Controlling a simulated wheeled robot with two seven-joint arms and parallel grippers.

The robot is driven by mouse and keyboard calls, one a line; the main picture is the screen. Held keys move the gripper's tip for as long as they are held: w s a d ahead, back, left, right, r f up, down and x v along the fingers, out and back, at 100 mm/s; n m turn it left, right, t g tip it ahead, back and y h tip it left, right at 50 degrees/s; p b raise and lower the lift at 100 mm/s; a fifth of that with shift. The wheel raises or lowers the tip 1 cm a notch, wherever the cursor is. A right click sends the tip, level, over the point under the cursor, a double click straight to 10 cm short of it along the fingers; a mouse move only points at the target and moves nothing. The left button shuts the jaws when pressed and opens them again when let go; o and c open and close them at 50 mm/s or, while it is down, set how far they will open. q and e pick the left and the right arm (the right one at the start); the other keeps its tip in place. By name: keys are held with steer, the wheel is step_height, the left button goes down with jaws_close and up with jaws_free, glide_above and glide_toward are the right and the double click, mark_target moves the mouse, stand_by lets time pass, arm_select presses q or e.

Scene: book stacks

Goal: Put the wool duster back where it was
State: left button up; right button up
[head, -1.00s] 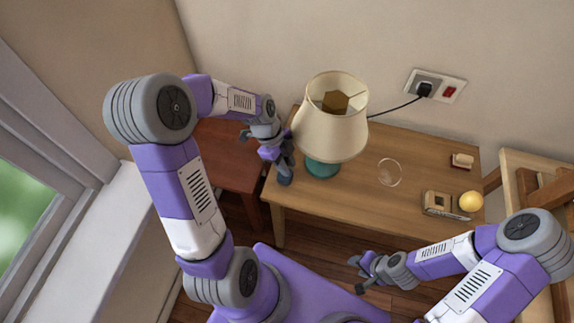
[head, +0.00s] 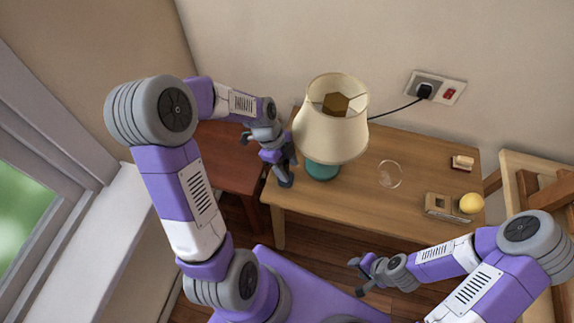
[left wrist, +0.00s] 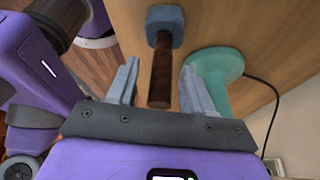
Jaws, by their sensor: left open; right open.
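A short tool (left wrist: 162,52) with a blue-grey block head and a dark brown handle shows in the left wrist view. I cannot tell if it is the wool duster; no fluffy duster shows in any view. My left gripper (left wrist: 160,78) is open, with the handle in line with the gap between its fingers; I see no grip on it. In the head view my left gripper (head: 272,155) is left of the lamp, by the wooden table's left end. My right gripper (head: 358,276) is open and empty in front of the table.
The cream-shaded lamp (head: 331,120) with its teal base (left wrist: 215,68) stands close to my left gripper. The wooden table (head: 350,200) also bears a clear glass item (head: 390,174), a small wooden frame (head: 440,203), a yellow ball (head: 471,203) and a small block (head: 462,162). A reddish table (head: 222,160) stands left.

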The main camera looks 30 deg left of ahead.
arm_select(q)
steer(key=p+v, duration=0.3)
steer(key=v, duration=0.9)
arm_select(e)
step_height(320, 180, up, 3)
steer(key=shift+r, duration=0.2)
